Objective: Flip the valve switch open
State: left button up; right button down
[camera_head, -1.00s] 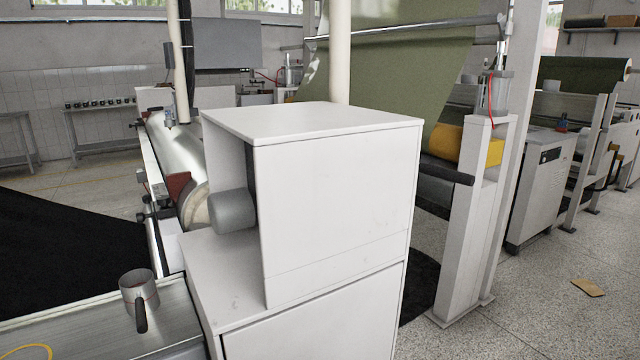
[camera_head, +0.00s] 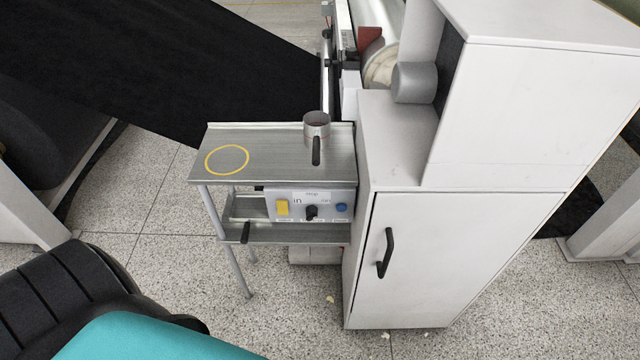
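A control panel (camera_head: 328,197) is fixed under the front edge of a small metal table. It carries a yellow switch (camera_head: 282,207), a black rotary knob (camera_head: 311,213) and a blue button (camera_head: 341,208). The lettering on the panel is too small to read fully. I cannot tell for certain which control is the valve switch, or its setting. Neither of my grippers is in view.
A lower shelf (camera_head: 290,231) has a black handle. A white cabinet (camera_head: 425,255) stands close on the right. Speckled floor lies in front.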

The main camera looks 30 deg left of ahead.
aim_at(282, 207)
jog(key=u, duration=1.3)
